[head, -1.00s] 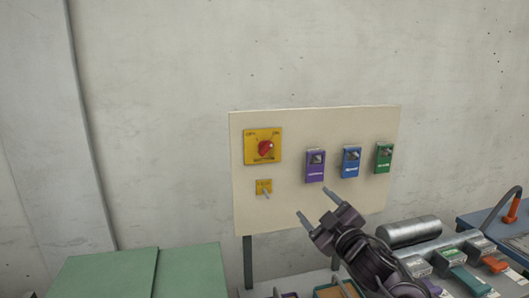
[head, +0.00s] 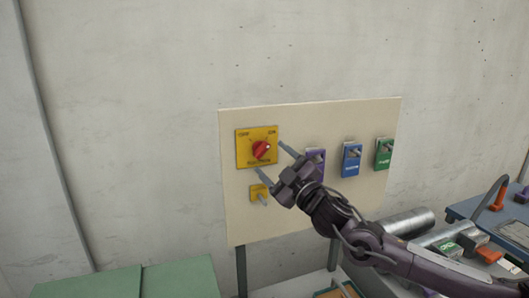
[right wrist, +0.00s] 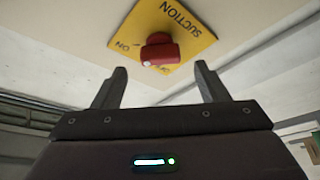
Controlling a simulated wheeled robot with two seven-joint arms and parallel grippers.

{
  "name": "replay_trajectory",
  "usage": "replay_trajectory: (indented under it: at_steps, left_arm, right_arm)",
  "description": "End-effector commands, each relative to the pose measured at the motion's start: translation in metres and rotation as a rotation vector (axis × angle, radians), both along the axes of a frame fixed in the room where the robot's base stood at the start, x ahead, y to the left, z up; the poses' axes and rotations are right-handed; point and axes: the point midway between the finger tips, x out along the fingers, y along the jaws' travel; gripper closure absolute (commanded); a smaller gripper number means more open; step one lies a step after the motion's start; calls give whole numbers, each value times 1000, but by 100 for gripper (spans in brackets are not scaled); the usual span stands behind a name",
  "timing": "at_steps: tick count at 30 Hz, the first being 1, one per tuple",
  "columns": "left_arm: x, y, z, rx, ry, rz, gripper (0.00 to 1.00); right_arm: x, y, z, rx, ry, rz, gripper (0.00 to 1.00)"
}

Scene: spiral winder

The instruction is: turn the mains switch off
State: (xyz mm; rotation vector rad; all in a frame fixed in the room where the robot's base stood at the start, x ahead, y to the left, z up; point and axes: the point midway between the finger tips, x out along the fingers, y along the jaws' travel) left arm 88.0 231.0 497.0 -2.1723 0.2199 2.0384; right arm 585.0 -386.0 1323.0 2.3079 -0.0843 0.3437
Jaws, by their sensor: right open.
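A yellow square plate (head: 243,151) with a red rotary knob (head: 260,150) is on the upper left of the cream panel. OFF is marked at its left and ON at its right. In the right wrist view the plate (right wrist: 190,35) reads SUCTION, and the white mark on the red knob (right wrist: 160,48) is on the ON side. I see no mains label. My right gripper (head: 269,158) is open and empty, its fingers pointing at the knob from the lower right, apparently short of it. The fingers also show in the wrist view (right wrist: 160,75), either side of the knob. My left gripper is out of view.
Below the plate is a small yellow switch with a lever (head: 258,193). Purple (head: 317,157), blue (head: 351,160) and green (head: 384,153) switch boxes are to the right on the panel (head: 310,123). Green boards (head: 180,280) lie at lower left.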

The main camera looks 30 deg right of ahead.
Motion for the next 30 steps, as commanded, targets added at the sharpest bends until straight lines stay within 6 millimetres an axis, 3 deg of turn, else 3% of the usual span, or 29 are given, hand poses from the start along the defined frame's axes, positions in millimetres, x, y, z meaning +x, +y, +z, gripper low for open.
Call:
replay_trajectory:
  at_steps: [11, 29, 30]
  left_arm:
    - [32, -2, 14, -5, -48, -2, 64]
    - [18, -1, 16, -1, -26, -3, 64]
    - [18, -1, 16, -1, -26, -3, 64]
  right_arm:
    - [26, -1, 11, 1, -4, -5, 33]
    - [39, 2, 11, -3, 1, 0, 33]
    - [39, 2, 11, -3, 1, 0, 38]
